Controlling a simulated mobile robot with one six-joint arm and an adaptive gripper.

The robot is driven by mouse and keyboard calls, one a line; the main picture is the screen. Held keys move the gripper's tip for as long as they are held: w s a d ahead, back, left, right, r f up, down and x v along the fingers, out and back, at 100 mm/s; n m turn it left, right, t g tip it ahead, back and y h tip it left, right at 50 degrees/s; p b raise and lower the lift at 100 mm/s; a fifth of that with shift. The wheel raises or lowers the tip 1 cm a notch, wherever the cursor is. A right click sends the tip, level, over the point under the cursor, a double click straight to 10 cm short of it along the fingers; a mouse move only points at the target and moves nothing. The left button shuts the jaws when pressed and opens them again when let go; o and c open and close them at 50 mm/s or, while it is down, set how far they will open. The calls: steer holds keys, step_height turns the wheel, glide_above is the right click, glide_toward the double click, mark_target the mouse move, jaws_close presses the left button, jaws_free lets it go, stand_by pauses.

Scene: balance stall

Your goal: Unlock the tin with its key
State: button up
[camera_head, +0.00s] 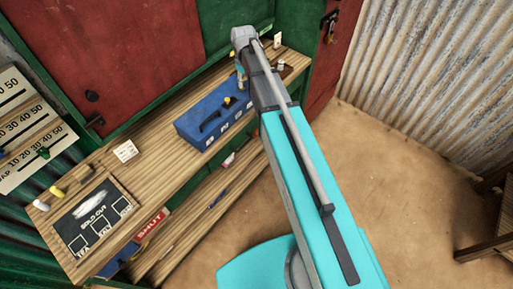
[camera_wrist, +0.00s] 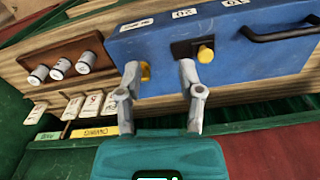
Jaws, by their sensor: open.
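The tin is a blue box (camera_head: 215,121) with a dark carrying handle, on the wooden counter. In the wrist view the tin (camera_wrist: 240,75) fills the upper right, with its handle (camera_wrist: 283,35). A yellow knob-like piece (camera_wrist: 205,53) sits at a dark plate on the tin. A second yellow piece (camera_wrist: 145,72) shows at the tin's lower edge, partly behind my left finger. I cannot tell which piece, if either, is the key. My gripper (camera_wrist: 159,72) is open, its fingers apart over the tin's edge, with nothing visibly held. In the head view its fingers are mostly hidden.
A wooden rack (camera_wrist: 68,60) with three pale cylinders stands left of the tin in the wrist view, with several small cards nearby. In the head view, a slate board (camera_head: 92,218) and a white card (camera_head: 125,151) lie on the counter. Bare counter lies between card and tin.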

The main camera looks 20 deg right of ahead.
steer(key=s+f+m+b, duration=0.2)
steer(key=s+f+b, duration=0.4)
steer(key=s, duration=0.4)
steer(key=s+f+m+b, duration=0.3)
steer(key=s+f+b, duration=0.3)
steer(key=s, duration=0.4)
steer(key=shift+s+f, duration=0.2)
steer(key=shift+f, duration=0.3)
steer(key=shift+a, duration=0.25)
steer(key=shift+s+a, duration=0.25)
steer(key=shift+a, duration=0.05)
steer(key=shift+a, duration=0.1)
stand_by(1.2)
